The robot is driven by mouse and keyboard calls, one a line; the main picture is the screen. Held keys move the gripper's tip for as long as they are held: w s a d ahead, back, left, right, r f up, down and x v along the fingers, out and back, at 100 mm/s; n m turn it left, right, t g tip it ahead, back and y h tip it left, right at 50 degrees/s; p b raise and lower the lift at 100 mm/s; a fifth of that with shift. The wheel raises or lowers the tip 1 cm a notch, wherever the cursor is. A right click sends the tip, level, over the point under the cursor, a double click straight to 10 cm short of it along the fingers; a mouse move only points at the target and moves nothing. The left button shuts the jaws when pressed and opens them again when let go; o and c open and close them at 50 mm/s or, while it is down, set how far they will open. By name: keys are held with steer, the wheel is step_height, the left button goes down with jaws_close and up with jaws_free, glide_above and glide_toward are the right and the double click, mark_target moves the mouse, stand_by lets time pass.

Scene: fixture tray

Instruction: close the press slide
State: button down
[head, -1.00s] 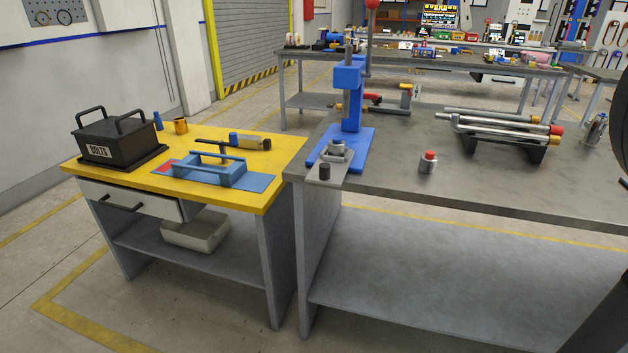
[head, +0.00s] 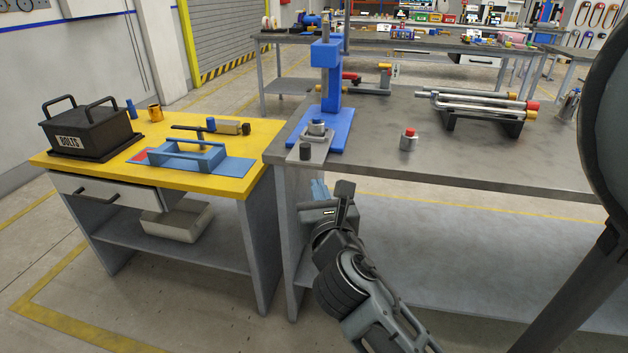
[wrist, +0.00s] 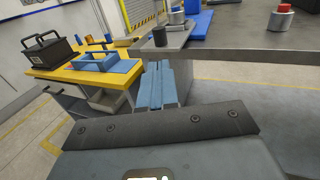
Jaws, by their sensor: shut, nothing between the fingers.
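The blue press (head: 329,88) stands at the left end of the grey workbench. Its grey slide (head: 318,143) sticks out from the press base toward and over the bench's front edge, with a round part on it and a black knob (head: 306,152) at its front end. The slide (wrist: 180,39) and knob (wrist: 159,36) also show near the top of the wrist view. My gripper (head: 320,188) is below and in front of the slide, apart from it. Its blue fingers (wrist: 155,88) are shut together, with nothing between them.
A grey cylinder with a red top (head: 409,140) stands on the grey bench (head: 470,170), right of the press. The yellow-topped table (head: 225,178) at left carries a black BOLTS box (head: 85,135) and a blue tray (head: 190,158). Pipes on a rack (head: 475,105) lie farther back.

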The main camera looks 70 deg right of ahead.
mark_target(306, 152)
steer(key=p+x, duration=0.1)
steer(key=x, duration=1.1)
steer(key=shift+w+d+p, duration=0.15)
steer(key=shift+d+p, duration=0.1)
steer(key=shift+p, duration=0.1)
